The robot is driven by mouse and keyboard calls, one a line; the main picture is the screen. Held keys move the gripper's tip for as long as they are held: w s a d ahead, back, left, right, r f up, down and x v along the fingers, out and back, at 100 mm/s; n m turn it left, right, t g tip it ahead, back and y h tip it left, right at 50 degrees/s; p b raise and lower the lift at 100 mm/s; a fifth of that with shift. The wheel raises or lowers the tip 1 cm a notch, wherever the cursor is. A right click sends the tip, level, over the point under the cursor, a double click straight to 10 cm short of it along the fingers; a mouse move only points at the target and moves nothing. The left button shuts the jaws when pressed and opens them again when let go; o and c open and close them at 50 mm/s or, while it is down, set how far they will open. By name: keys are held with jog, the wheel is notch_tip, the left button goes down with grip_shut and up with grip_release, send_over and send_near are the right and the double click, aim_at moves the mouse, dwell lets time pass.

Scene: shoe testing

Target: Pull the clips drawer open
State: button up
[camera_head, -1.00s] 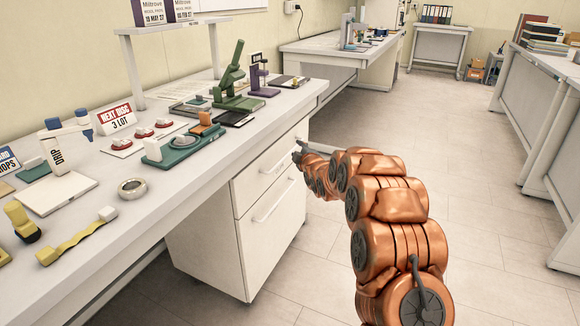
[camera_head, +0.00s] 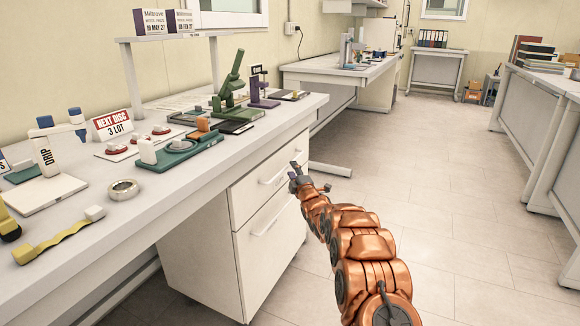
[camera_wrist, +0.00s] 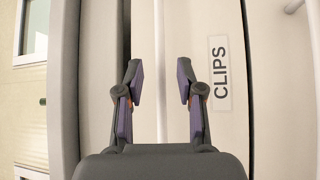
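The clips drawer (camera_head: 262,172) is the white upper drawer of the cabinet under the bench. It looks shut. In the wrist view its front carries a "CLIPS" label (camera_wrist: 220,74), turned sideways. Its pale bar handle (camera_wrist: 160,60) runs upright in that view, between my two fingers. My gripper (camera_wrist: 161,82) is open, one fingertip on each side of the handle, with gaps showing. In the head view my gripper (camera_head: 297,174) is at the right end of the drawer front and covers part of it. Whether the fingers touch the handle cannot be told.
A lower drawer (camera_head: 268,245) with its own bar handle is below. The bench top (camera_head: 160,205) above holds a green microscope (camera_head: 230,88), a sign (camera_head: 112,125) and small trays. The floor (camera_head: 430,215) to the right is clear. Another bench (camera_head: 545,100) stands at far right.

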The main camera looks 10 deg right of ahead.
jog(key=shift+w+a+r, duration=0.15)
jog(key=shift+w+r, duration=0.05)
jog(key=shift+w, duration=1)
jog(key=shift+w+a+r, duration=0.15)
jog(key=shift+w, duration=1)
jog(key=shift+c, duration=0.4)
grip_shut()
